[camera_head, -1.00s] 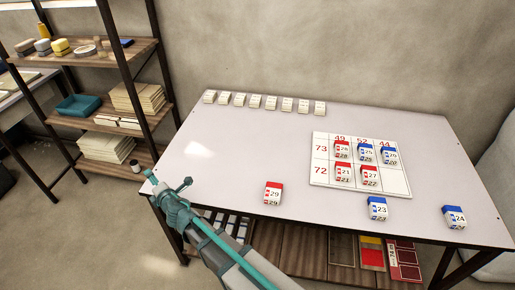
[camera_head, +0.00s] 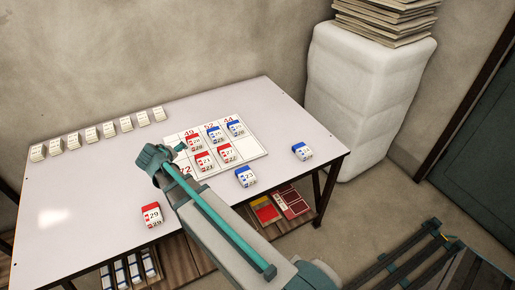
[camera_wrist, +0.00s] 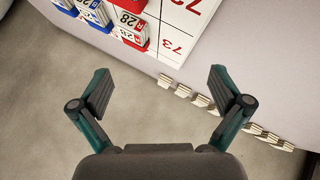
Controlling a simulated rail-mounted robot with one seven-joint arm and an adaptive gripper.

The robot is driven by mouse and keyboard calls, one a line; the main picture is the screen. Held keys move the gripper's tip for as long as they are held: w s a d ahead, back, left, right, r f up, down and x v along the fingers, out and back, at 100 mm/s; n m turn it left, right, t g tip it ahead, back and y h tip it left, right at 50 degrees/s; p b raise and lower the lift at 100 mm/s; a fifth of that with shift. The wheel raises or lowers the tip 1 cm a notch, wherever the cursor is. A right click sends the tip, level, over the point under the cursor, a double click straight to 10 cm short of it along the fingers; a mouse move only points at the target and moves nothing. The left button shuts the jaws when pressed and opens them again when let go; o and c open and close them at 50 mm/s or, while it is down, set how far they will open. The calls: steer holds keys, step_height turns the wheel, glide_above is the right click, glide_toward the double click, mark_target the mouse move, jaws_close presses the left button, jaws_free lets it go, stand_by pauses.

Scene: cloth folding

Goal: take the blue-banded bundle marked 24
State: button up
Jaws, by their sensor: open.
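The blue-banded bundle marked 24 (camera_head: 302,151) lies alone near the table's right end in the head view. Its number is too small to read clearly now. I cannot pick it out in the wrist view. My gripper (camera_head: 165,154) is over the table, left of the board and well to the left of that bundle. In the wrist view my gripper (camera_wrist: 160,88) has its two fingers wide apart with nothing between them.
A white numbered board (camera_head: 250,152) holds several red and blue bundles. A blue bundle marked 23 (camera_head: 246,176) and a red bundle marked 29 (camera_head: 152,215) lie near the front edge. Several small pale blocks (camera_head: 108,129) line the back. A white padded block (camera_head: 355,100) stands beyond the right end.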

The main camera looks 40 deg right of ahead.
steer(key=d+m, duration=0.1)
steer(key=d, duration=0.2)
steer(key=s+d+m+g, duration=0.1)
steer(key=d, duration=0.3)
steer(key=d+m, duration=0.2)
steer(key=d, duration=0.1)
steer(key=shift+s+d+g+h, duration=0.2)
steer(key=shift+s+g+h, duration=0.1)
steer(key=s+d+m, duration=0.1)
steer(key=d+m, duration=0.1)
steer(key=d, duration=0.2)
steer(key=s+d+m+g, duration=0.1)
steer(key=s+d+m, duration=0.1)
steer(key=d, duration=0.2)
steer(key=s+d+m+g, duration=0.1)
steer(key=d, duration=0.4)
steer(key=shift+s+f+m, duration=0.1)
steer(key=shift+s+m, duration=0.3)
steer(key=s+d+m+g, duration=0.2)
steer(key=s+d+m, duration=0.45)
steer(key=d, duration=0.45)
steer(key=m+g+y, duration=0.2)
steer(key=m, duration=0.3)
glide_toward(302, 149)
steer(key=shift+n, duration=0.25)
steer(key=shift+p+x, duration=1.1)
steer(key=shift+x, duration=3.75)
steer(key=shift+c, duration=0.2)
steer(key=c, duration=0.8)
